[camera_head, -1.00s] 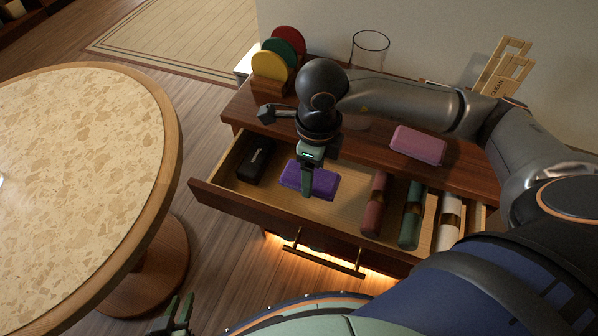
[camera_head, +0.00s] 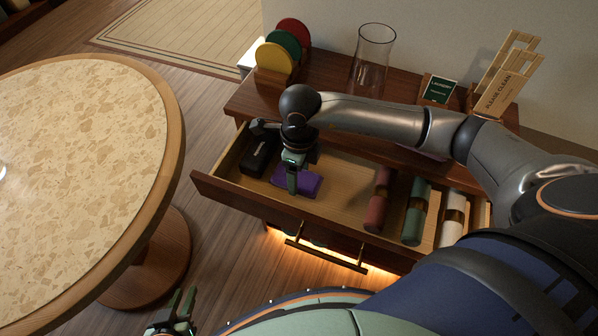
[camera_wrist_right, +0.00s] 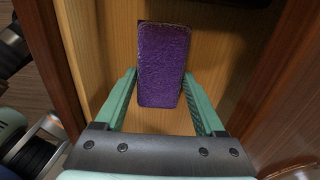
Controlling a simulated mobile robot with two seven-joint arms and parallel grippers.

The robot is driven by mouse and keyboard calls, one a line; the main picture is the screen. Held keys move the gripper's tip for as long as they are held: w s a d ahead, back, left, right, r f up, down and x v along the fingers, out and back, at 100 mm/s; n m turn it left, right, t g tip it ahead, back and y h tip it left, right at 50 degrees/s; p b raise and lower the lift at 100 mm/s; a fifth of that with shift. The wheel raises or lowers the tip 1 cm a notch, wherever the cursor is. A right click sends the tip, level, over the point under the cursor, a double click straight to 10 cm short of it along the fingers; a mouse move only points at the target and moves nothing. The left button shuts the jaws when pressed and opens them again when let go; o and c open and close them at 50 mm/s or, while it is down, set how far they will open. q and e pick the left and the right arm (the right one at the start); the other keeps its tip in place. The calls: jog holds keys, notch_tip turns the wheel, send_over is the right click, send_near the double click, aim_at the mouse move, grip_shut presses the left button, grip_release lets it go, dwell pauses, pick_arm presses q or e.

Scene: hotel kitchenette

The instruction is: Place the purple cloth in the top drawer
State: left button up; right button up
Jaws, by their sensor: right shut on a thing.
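The purple cloth (camera_head: 312,184), a folded block, is inside the open top drawer (camera_head: 335,220), near its left end and beside a black case (camera_head: 257,157). My right gripper (camera_head: 293,188) reaches down into the drawer from above and is shut on the cloth. In the right wrist view the purple cloth (camera_wrist_right: 160,62) lies between the two green fingers (camera_wrist_right: 159,76), over the wooden drawer floor. I cannot tell whether the cloth touches the floor. My left gripper (camera_head: 183,304) is open and empty at the bottom left, away from the drawer.
A red roll (camera_head: 379,200), a green roll (camera_head: 415,210) and a white roll (camera_head: 452,217) lie at the drawer's right. A glass vase (camera_head: 371,60), coloured discs (camera_head: 275,57) and signs stand on the cabinet top. A round table (camera_head: 80,170) fills the left.

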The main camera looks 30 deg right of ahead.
aim_at(299, 178)
jog(key=shift+f, duration=0.15)
jog(key=o, duration=1.2)
jog(key=shift+c, duration=0.2)
notch_tip(299, 178, up, 12)
jog(key=shift+r+p, duration=0.2)
jog(key=shift+p, duration=0.15)
